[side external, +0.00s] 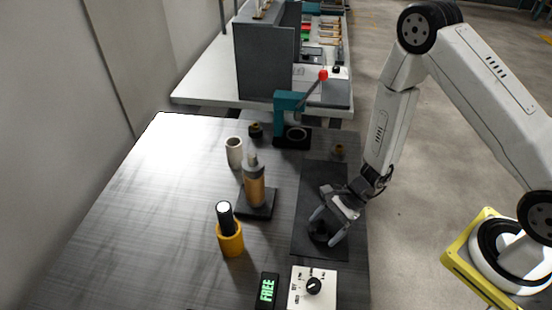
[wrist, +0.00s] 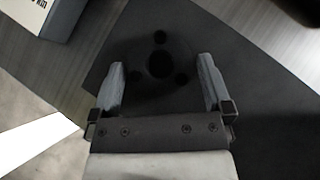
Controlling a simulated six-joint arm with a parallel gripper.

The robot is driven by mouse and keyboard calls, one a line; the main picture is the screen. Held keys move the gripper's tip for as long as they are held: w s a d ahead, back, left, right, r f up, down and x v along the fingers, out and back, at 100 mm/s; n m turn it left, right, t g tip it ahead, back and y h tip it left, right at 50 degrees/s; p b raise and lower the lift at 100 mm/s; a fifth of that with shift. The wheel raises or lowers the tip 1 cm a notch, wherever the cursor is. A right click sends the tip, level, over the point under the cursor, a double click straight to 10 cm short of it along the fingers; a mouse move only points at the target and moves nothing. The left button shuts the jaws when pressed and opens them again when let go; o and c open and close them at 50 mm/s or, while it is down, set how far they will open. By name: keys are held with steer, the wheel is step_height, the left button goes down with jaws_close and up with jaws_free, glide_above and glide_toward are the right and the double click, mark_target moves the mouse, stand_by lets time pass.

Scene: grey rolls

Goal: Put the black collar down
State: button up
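The black collar (wrist: 160,88) is a dark disc with a centre hole and several small holes around it, seen face on in the wrist view. In the side external view the collar (side external: 319,234) is low at the dark mat (side external: 312,181), partly hidden by my fingers. My gripper (wrist: 161,72) points down, with its two fingers wide apart on either side of the collar. The dark collar blends with the mat, so its outer edge is hard to make out. My gripper also shows in the side external view (side external: 325,228).
A white dial box (side external: 312,288) and a FREE display (side external: 267,290) stand in front of the mat. To the left are a yellow holder (side external: 230,240), a tan bottle-like part (side external: 254,188) and a white cup (side external: 234,152). A teal press (side external: 288,102) stands behind.

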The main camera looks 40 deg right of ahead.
steer(key=shift+r, duration=0.15)
steer(key=shift+d+r, duration=0.1)
steer(key=shift+r, duration=0.05)
steer(key=w+v, duration=0.1)
steer(key=v, duration=1)
steer(key=shift+s+d+r, duration=0.2)
steer(key=shift+s+r, duration=0.1)
steer(key=shift+s, duration=0.2)
step_height(320, 180, up, 12)
steer(key=s+d+n+t+h, duration=0.1)
steer(key=n+h, duration=0.8)
steer(key=n, duration=1)
steer(key=shift+s+d+f+t, duration=0.2)
steer(key=shift+s+d+t, duration=0.1)
steer(key=shift+s+d, duration=0.15)
